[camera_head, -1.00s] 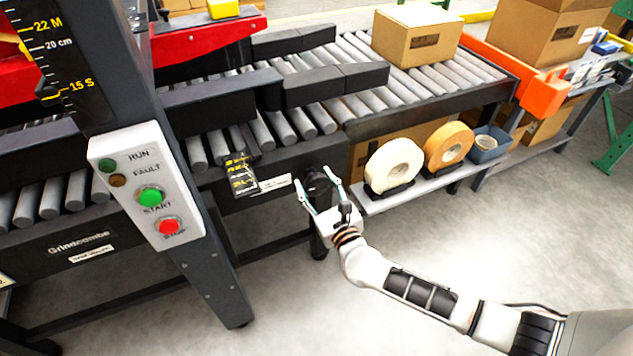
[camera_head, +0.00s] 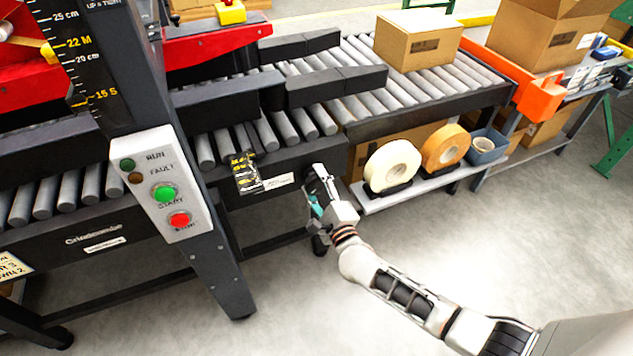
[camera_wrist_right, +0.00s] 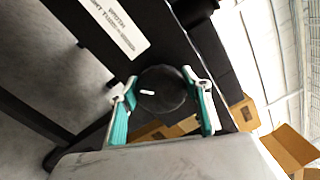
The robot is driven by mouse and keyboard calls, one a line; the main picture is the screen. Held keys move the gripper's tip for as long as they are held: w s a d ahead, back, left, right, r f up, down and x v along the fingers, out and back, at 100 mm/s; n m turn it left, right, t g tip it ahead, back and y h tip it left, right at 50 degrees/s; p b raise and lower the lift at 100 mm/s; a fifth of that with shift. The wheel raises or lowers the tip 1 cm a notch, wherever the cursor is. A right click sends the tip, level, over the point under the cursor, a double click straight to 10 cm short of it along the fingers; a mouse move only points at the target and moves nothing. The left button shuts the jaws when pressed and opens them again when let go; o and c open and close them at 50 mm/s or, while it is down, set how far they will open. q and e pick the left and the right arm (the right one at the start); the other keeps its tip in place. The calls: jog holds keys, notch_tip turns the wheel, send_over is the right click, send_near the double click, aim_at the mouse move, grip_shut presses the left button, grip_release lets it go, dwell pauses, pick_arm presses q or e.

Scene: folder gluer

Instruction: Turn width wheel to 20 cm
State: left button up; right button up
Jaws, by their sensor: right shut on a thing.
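The width wheel is a round black knob with a white mark, seen in the wrist view (camera_wrist_right: 163,98) on the front of the dark machine frame. A white label (camera_wrist_right: 114,24) with the word WIDTH is beside it. My right gripper (camera_head: 316,188) is shut on the wheel, with one teal-padded finger on each side in the wrist view (camera_wrist_right: 160,80). In the head view the gripper mostly hides the wheel. A small black scale with yellow marks (camera_head: 246,173) hangs on the frame to the left; its reading is too small to tell. My left gripper is out of view.
A control box (camera_head: 160,183) with green START and red STOP buttons is on the upright at left. A tall scale (camera_head: 78,55) with centimetre marks is above it. A shelf with tape rolls (camera_head: 392,166) is close to the gripper's right. Open floor lies in front.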

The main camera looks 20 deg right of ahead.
jog(key=shift+r+n, duration=0.15)
jog(key=shift+n, duration=1.25)
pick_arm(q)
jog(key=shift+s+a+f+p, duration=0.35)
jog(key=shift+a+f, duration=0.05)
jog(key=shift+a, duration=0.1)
pick_arm(e)
jog(key=shift+n, duration=0.7)
jog(key=shift+f, duration=0.2)
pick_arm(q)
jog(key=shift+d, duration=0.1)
pick_arm(e)
jog(key=o, duration=1.1)
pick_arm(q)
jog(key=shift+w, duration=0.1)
